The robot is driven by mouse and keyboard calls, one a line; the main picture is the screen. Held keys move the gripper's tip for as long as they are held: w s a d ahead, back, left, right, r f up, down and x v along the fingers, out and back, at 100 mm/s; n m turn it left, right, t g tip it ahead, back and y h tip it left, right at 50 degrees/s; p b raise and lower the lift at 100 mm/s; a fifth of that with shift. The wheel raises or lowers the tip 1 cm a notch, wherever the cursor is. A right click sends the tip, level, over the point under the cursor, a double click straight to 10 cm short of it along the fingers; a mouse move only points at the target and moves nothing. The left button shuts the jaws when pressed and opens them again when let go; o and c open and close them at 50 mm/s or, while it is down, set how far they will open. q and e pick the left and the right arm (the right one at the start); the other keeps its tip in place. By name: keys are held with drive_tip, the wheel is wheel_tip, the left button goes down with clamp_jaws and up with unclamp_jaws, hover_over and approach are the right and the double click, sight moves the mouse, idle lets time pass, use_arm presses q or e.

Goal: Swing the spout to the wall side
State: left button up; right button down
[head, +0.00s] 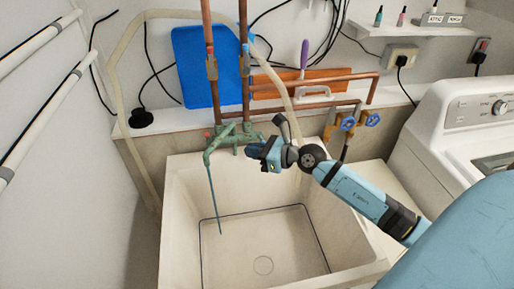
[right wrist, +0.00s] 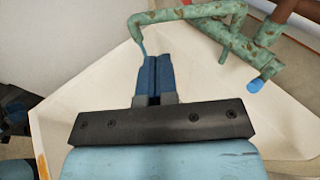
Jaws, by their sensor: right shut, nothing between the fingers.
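The green, weathered tap body (head: 240,133) is at the back of the white sink (head: 172,215). Its spout (head: 213,149) points left and forward, with its open end over the left part of the sink. A thin blue stream or strand (head: 214,200) hangs from that end into the basin. My right gripper (head: 251,151) is shut and empty, just right of the spout in the head view. In the right wrist view, the shut fingers (right wrist: 154,62) point toward the spout (right wrist: 180,14), close below its bend; I cannot tell if they touch. My left gripper is not in view.
Copper pipes (head: 245,75) rise behind the tap. A blue board (head: 200,65) leans on the wall. Blue-handled valves (head: 372,121) stand right of the tap, and a washing machine (head: 450,115) is at the right. A pale hose (head: 125,55) runs at the left. The basin is clear.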

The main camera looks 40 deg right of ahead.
sight(216, 146)
drive_tip(key=p+x, duration=0.1)
drive_tip(key=x, duration=0.8)
drive_tip(key=shift+w, duration=0.1)
drive_tip(key=shift+w+a+f, duration=0.1)
drive_tip(key=shift+w, duration=0.15)
drive_tip(key=shift+w+a+r+p, duration=0.25)
drive_tip(key=shift+w+a+p, duration=0.1)
drive_tip(key=shift+p, duration=0.2)
drive_tip(key=shift+w+a+f, duration=0.1)
drive_tip(key=shift+w+a, duration=0.1)
drive_tip(key=shift+w, duration=0.05)
drive_tip(key=shift+f, duration=0.15)
drive_tip(key=shift+d, duration=0.15)
